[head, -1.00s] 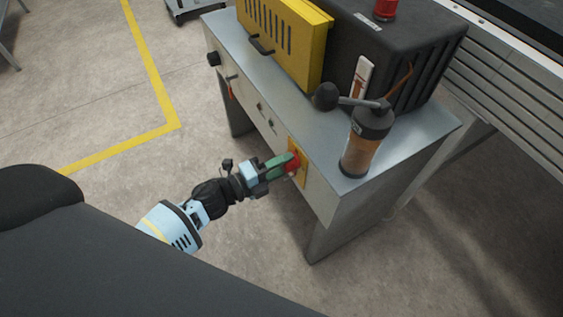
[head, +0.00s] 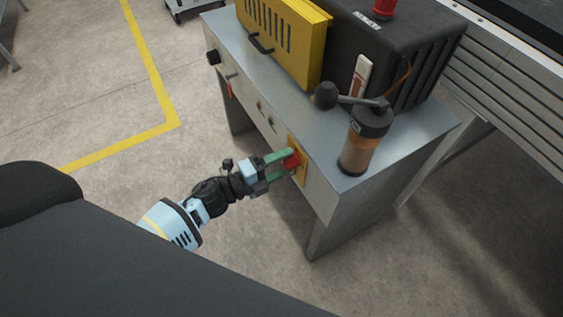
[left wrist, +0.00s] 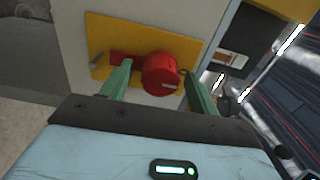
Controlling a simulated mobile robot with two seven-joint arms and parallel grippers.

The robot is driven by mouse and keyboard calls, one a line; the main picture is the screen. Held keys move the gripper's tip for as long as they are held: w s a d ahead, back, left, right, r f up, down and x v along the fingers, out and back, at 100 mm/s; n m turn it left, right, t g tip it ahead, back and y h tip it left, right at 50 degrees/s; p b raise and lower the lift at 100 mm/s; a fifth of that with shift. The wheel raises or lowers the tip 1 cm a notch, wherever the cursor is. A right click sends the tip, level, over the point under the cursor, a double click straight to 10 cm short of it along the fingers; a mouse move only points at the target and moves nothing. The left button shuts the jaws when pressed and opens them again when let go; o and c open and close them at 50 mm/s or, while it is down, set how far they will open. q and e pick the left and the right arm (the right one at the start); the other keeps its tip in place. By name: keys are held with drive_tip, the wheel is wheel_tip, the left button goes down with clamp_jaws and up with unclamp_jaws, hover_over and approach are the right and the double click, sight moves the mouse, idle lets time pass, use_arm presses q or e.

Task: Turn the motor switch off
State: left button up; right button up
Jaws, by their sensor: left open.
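The motor switch is a red knob (head: 292,160) on a yellow plate (head: 302,172) on the front face of the grey cabinet (head: 345,217). In the left wrist view the red knob (left wrist: 160,74) stands out from the yellow plate (left wrist: 103,42), with a darker red part to its left. My left gripper (head: 283,164) is open, with its green fingers reaching to either side of the knob. In the left wrist view the fingers of my left gripper (left wrist: 155,82) flank the knob; I cannot tell whether they touch it. My right gripper is not in view.
A grinder-like bottle (head: 362,150) with a handle stands on the cabinet's right corner. A yellow vented cover (head: 282,45) and a black housing (head: 395,50) sit behind it. Other small controls (head: 264,110) line the front face. Floor in front is clear.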

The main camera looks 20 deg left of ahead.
use_arm(q)
drive_tip(key=v, duration=0.7)
drive_tip(key=shift+s+a, duration=0.25)
drive_tip(key=shift+s, duration=0.1)
drive_tip(key=s+f+n+g+y, duration=0.35)
drive_tip(key=s+n, duration=0.45)
drive_tip(key=s, duration=0.3)
drive_tip(key=s+f+n+g+y, duration=0.25)
drive_tip(key=s+f+n, duration=0.35)
drive_tip(key=s, duration=0.6)
drive_tip(key=s+f+n+g+y, duration=0.2)
drive_tip(key=s+f+n+y, duration=0.1)
drive_tip(key=s+n, duration=0.7)
drive_tip(key=w+r+t+p, duration=0.1)
drive_tip(key=w+r+p, duration=0.1)
drive_tip(key=r+p, duration=0.7)
drive_tip(key=w+r+t+p, duration=0.1)
drive_tip(key=r+p, duration=0.9)
drive_tip(key=shift+w+d+r+m+t, duration=0.2)
drive_tip(key=shift+w+d+m+t, duration=0.1)
drive_tip(key=shift+w+d, duration=0.05)
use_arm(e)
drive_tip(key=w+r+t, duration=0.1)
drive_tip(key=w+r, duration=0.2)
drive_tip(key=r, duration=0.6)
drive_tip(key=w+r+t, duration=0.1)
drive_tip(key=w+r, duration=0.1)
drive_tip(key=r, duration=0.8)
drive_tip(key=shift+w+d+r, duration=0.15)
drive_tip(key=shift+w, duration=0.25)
